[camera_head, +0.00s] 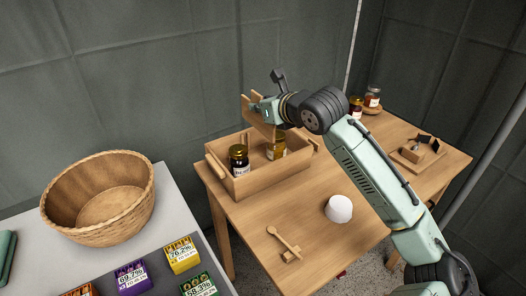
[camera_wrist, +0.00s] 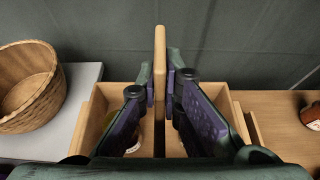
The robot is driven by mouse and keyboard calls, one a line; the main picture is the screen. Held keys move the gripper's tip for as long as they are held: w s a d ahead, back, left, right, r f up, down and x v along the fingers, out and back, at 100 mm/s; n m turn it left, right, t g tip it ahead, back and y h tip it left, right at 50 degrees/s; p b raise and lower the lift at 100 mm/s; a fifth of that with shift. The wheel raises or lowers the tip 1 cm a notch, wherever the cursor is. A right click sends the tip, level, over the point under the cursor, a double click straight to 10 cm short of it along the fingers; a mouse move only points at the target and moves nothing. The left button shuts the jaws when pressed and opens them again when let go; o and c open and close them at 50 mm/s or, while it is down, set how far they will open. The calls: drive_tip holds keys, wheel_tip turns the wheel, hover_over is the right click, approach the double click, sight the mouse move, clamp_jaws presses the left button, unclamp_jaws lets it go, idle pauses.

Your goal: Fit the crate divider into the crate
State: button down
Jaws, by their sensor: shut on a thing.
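The crate divider (camera_head: 258,122) is a flat light-wood board, held upright above the crate in the head view. In the wrist view the divider (camera_wrist: 160,62) shows edge-on between the fingers. My gripper (camera_head: 266,106) is shut on it; its two fingers press its sides in the wrist view (camera_wrist: 160,88). The open wooden crate (camera_head: 265,183) stands on the wooden table, with a dark jar (camera_head: 239,161) at its left and an amber jar (camera_head: 277,149) further right. In the wrist view the crate (camera_wrist: 92,122) lies below, partly hidden by the fingers. The divider's lower edge is hard to judge.
A wicker basket (camera_head: 100,232) and several colourful labelled boxes (camera_head: 183,254) are on the grey table at left. A wooden spoon (camera_head: 284,240) and a white rounded object (camera_head: 339,208) lie before the crate. Jars (camera_head: 372,97) stand at the back right.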

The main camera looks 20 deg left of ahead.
wheel_tip(320, 180, down, 10)
drive_tip(key=p, duration=0.2)
drive_tip(key=c, duration=2)
unclamp_jaws()
drive_tip(key=shift+w+a+f, duration=0.1)
drive_tip(key=shift+w+f, duration=0.1)
drive_tip(key=shift+o, duration=1.1)
drive_tip(key=shift+r, duration=0.25)
